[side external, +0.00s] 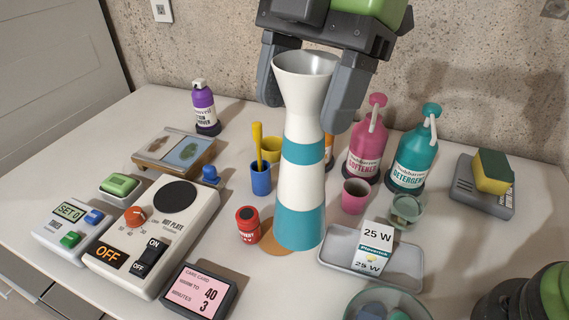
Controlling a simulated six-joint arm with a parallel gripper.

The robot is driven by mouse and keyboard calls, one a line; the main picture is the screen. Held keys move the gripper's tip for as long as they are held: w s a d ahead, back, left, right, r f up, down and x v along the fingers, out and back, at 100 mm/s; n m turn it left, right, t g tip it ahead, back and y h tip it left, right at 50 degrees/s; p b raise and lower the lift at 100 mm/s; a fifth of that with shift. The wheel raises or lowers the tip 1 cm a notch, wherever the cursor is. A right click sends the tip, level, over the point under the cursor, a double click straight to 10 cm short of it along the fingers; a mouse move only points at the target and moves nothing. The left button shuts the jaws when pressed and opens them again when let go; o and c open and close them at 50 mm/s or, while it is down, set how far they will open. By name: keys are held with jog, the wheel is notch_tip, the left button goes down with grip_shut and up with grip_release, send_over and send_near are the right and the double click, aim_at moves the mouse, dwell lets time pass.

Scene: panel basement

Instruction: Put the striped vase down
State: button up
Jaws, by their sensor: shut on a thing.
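The striped vase (301,190), white with teal bands and a flared open top, stands upright in the middle of the side external view. My gripper (312,98) is shut on the vase near its neck, one finger on each side. The vase's base is over or on an orange-brown round mat (269,240), which is mostly hidden behind it. I cannot tell whether the base touches the mat or the table (240,277).
A red tin (248,225) is close left of the vase, with a blue cup (261,180) behind. A grey tray (395,262) holding a bulb box, and a pink cup (355,196), are close right. A hot plate (152,238) and care card (200,292) are left. Softener and detergent bottles stand behind right.

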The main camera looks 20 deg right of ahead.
jog(key=s+a+f+n, duration=0.2)
jog(key=f, duration=0.4)
jog(key=s+a+f+n+g+h, duration=0.1)
jog(key=s+a+f+n, duration=0.1)
jog(key=f, duration=0.4)
jog(key=shift+s+f, duration=0.15)
jog(key=o, duration=1.4)
jog(key=shift+f, duration=0.15)
